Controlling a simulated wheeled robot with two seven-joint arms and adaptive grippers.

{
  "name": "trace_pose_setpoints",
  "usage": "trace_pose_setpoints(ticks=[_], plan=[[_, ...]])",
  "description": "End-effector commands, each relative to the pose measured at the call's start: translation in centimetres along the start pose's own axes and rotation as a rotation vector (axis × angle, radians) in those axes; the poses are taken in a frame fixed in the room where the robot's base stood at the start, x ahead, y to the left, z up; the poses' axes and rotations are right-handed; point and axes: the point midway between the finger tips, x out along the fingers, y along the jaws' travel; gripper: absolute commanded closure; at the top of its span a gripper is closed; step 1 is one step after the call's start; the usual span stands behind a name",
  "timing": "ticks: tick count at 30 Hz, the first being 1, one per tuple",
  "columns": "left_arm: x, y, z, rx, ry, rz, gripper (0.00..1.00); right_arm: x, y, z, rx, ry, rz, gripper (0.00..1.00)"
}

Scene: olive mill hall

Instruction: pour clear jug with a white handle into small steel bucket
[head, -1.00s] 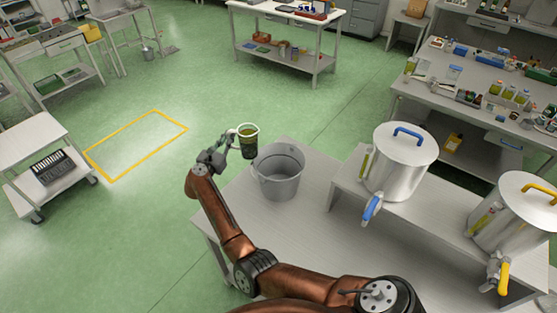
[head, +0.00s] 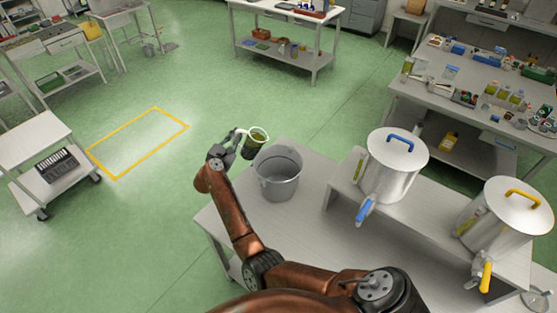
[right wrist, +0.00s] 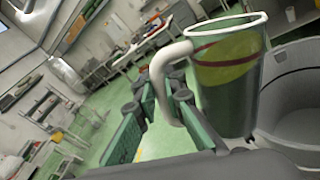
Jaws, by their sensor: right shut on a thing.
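The clear jug with a white handle (head: 254,145) holds a green-yellow liquid and is tilted to the right, toward the bucket. My right gripper (head: 226,152) is shut on the jug's handle and holds it in the air at the bucket's upper left. The small steel bucket (head: 278,178) stands upright on the grey table, and its visible inside looks empty. In the right wrist view the jug (right wrist: 225,85) stands close to the bucket's rim (right wrist: 275,130), with the liquid inside it slanted. I see no stream leaving the jug. My left gripper is not in view.
Two steel tanks stand on a raised shelf to the right, one with a blue tap (head: 366,210) and one with a yellow tap (head: 486,276). The table (head: 310,225) is bare in front of the bucket. A cart (head: 40,150) stands far left.

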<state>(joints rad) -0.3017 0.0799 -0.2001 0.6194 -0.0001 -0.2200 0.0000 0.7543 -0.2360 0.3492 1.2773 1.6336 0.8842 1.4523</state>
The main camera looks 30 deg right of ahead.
Motion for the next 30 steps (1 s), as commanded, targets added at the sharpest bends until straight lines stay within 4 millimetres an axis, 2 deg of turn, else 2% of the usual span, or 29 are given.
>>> trace_pose_setpoints(ticks=[7, 20, 30], plan=[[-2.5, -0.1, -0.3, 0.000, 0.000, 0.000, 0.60, 0.2, -0.8, 1.7, 0.121, 0.019, 0.002, 1.00], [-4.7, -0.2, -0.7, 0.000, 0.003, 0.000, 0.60, 0.3, -1.4, 3.1, 0.230, 0.041, 0.004, 1.00], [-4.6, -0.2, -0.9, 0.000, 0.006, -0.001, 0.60, 0.5, -2.5, 2.3, 0.327, 0.060, 0.003, 1.00]])
